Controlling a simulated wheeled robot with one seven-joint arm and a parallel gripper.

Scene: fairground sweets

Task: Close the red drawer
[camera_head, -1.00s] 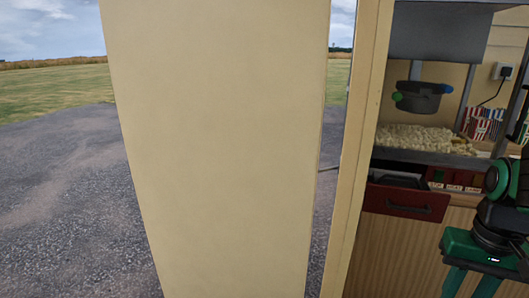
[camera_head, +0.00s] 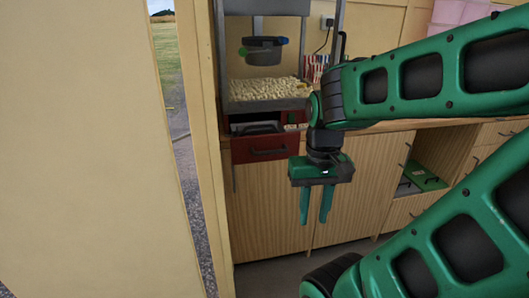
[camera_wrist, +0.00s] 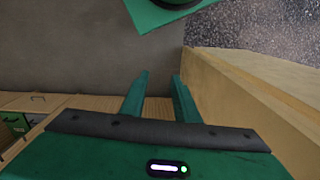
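The red drawer (camera_head: 258,149) is below the popcorn machine in the head view. It is pulled out, and its dark inside shows above the front. The fingers also show in the wrist view (camera_wrist: 160,97), spread apart and empty. I cannot make out the red drawer in the wrist view.
The popcorn machine (camera_head: 268,92) stands on the counter. An open beige door panel (camera_head: 95,150) fills the left, with a post beside it. Wooden cabinets (camera_head: 355,190) run below the counter. An open compartment with a green drawer (camera_head: 425,178) is at right. Grey floor is in front.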

